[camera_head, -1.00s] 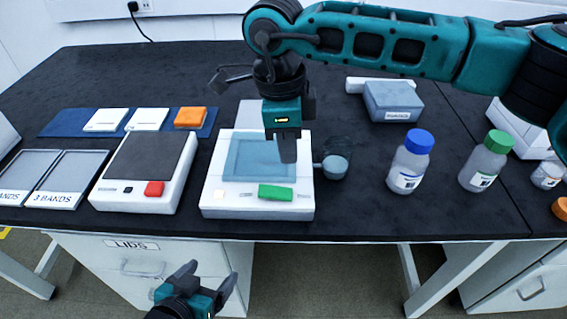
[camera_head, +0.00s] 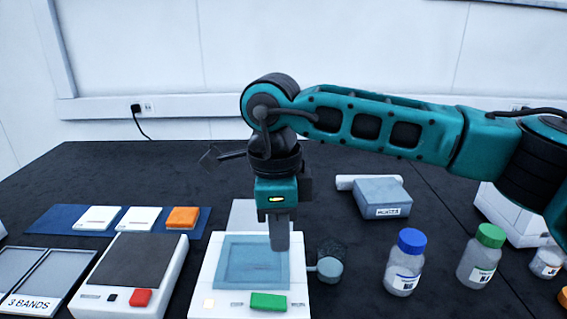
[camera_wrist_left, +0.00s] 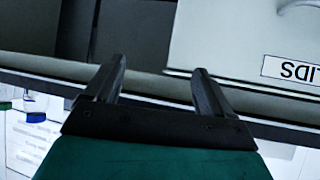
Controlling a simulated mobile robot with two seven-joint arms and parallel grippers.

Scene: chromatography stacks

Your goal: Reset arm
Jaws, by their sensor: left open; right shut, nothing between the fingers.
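My right gripper (camera_head: 279,238) points straight down over the blue-grey square pane of the white device (camera_head: 212,280) that has a green button. Its fingers are shut with nothing between them. I cannot tell whether the tips touch the pane. My right arm reaches in from the right, above the bench. My left gripper is out of the head view. In the left wrist view my left gripper (camera_wrist_left: 158,82) is open and empty, with a drawer front labelled LIDS (camera_wrist_left: 240,45) beyond it.
On the black bench (camera_head: 150,165) stand a white device with a red button (camera_head: 140,298), a blue mat (camera_head: 58,220) with white and orange blocks, a blue-capped bottle (camera_head: 404,270), a green-capped bottle (camera_head: 481,262), a small round cup (camera_head: 330,268) and a grey box (camera_head: 382,198).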

